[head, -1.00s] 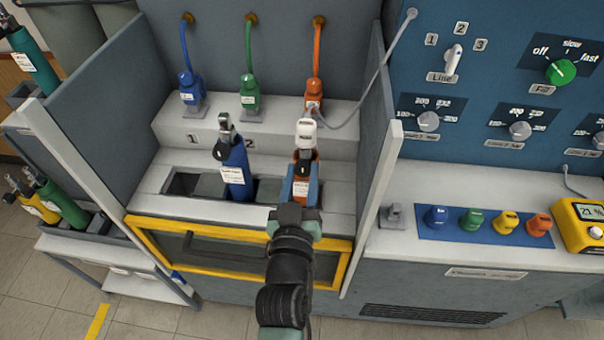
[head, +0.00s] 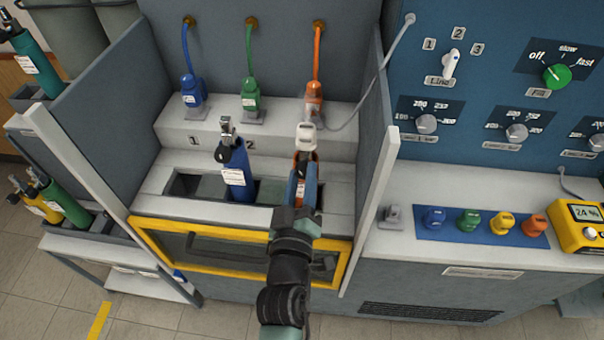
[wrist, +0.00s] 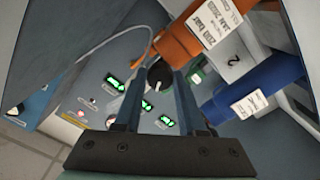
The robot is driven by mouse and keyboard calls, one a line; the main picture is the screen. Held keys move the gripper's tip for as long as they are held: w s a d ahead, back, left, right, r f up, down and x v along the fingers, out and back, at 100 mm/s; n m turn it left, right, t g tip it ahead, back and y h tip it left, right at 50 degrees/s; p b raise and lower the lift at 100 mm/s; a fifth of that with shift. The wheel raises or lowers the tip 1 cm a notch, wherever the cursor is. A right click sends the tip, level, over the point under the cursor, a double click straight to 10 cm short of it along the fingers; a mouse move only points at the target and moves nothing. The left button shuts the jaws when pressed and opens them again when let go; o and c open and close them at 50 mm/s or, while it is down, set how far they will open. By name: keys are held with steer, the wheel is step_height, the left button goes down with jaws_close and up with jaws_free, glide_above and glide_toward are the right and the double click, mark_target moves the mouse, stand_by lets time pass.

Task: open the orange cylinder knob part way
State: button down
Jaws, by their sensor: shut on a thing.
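The orange cylinder (wrist: 205,35) stands in the right part of the rack. In the wrist view it lies slanted at the upper right with a white label. Its round black knob (wrist: 158,70) sits between the tips of my gripper (wrist: 158,80), which is shut on it. In the head view my gripper (head: 305,175) comes from the front and hides most of the orange cylinder and its knob. A white fitting (head: 305,138) shows just behind the fingers.
A blue cylinder (head: 237,170) stands in the rack left of my gripper. Side walls (head: 368,180) flank the bay, and a yellow-framed door (head: 190,246) is below. Blue, green and orange hoses hang behind. A yellow meter (head: 580,225) at the right reads 24 %.

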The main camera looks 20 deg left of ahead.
steer(key=shift+n, duration=1.1)
steer(key=shift+c, duration=2.4)
jaws_free()
steer(key=b+v, duration=0.1)
steer(key=v, duration=1.2)
steer(key=shift+b, duration=0.35)
